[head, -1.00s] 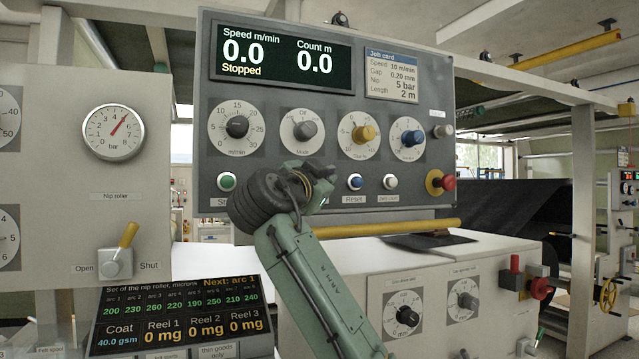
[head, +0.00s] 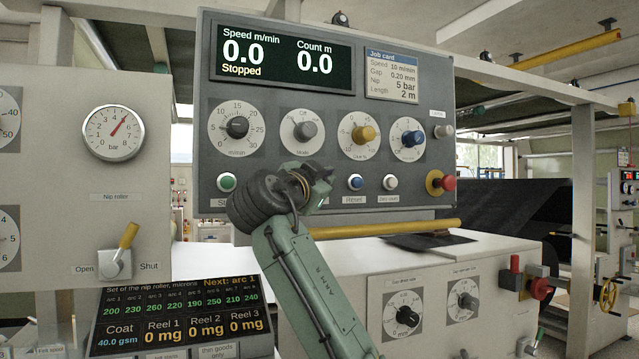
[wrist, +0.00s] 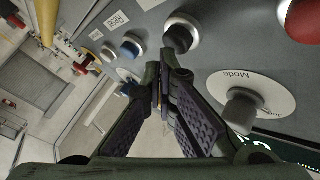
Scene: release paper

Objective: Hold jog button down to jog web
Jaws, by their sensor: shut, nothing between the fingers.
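The control panel (head: 330,95) fills the upper middle of the head view, its display reading 0.0 and Stopped. My gripper (head: 322,172) is at the panel's lower row of buttons and hides part of that row. In the wrist view my gripper (wrist: 161,82) is shut and empty. A black button (wrist: 180,36) with a pale collar is just beyond the fingertips; its label is not readable, and it appears to be the jog button. I cannot tell whether the fingertips touch it. The button is hidden in the head view.
The blue Reset button (head: 355,182) and white zero-count button (head: 390,182) sit right of my gripper; the green start button (head: 227,182) is left. The Mode dial (wrist: 241,108) is close to my fingers. A yellow bar (head: 385,229) runs below the panel.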

